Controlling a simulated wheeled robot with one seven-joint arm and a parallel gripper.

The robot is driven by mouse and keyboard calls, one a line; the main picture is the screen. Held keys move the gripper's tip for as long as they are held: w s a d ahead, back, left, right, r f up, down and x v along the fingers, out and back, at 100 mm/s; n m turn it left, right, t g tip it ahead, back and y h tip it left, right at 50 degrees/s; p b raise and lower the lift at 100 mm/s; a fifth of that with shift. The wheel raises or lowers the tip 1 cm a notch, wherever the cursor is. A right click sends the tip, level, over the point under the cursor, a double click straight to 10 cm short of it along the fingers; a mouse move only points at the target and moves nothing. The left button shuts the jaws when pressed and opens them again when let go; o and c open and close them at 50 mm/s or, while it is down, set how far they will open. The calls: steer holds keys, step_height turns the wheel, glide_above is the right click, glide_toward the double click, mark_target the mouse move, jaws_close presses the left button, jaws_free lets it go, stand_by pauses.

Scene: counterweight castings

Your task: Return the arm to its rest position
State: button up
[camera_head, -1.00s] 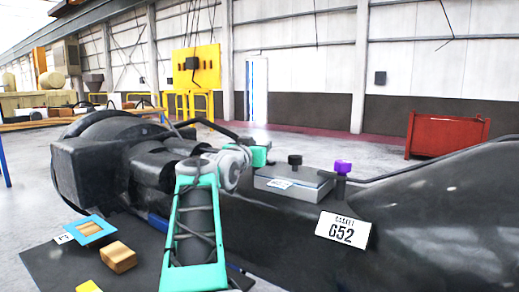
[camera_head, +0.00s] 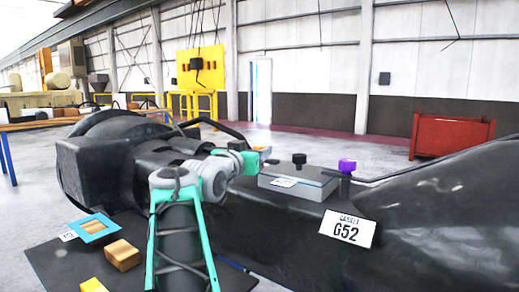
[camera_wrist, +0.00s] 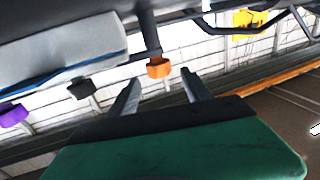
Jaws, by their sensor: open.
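My arm (camera_head: 180,215) stands in the middle of the head view, with teal and grey links reaching away over the dark machine body. My gripper (camera_wrist: 162,88) shows in the wrist view with its two dark fingers apart and nothing between them. An orange knob (camera_wrist: 158,67) appears beyond the fingertips, apart from them. It is not visible in the head view. The gripper's fingers are too small and covered to make out in the head view.
A grey box (camera_head: 298,183) lies on the machine beside a black knob (camera_head: 299,159) and a purple knob (camera_head: 346,165). A label reading G52 (camera_head: 346,229) faces me. A red bin (camera_head: 451,134) stands behind.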

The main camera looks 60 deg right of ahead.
steer(key=shift+a, duration=0.2)
steer(key=w+a+f+n+t+y+p, duration=0.2)
steer(key=w+a+f+n+y+p, duration=0.15)
steer(key=w+a, duration=0.35)
steer(key=w+a+f+n+t+y+p, duration=0.25)
steer(key=w+a+f+p, duration=0.2)
steer(key=a, duration=0.45)
steer(key=w+a+f+n+t+y+p, duration=0.2)
steer(key=w+a+f+n+y+p, duration=0.15)
steer(key=w+a, duration=0.4)
steer(key=s+a+f+n+g+y+p, duration=0.1)
steer(key=s+a+f+n+y+p, duration=0.1)
steer(key=a, duration=0.7)
steer(key=s+a+f+n+g+y+p, duration=0.2)
steer(key=s+a+f+n+y+p, duration=0.1)
steer(key=s+a, duration=0.4)
steer(key=s+a+f+n+g+y+p, duration=0.2)
steer(key=s+a+f+y+p, duration=0.1)
steer(key=a, duration=0.9)
steer(key=shift+s+a+f+n+p, duration=0.3)
steer(key=shift+s+f+n+p, duration=0.05)
steer(key=shift+s+f, duration=0.3)
steer(key=shift+r+y, duration=0.1)
steer(key=shift+y, duration=0.15)
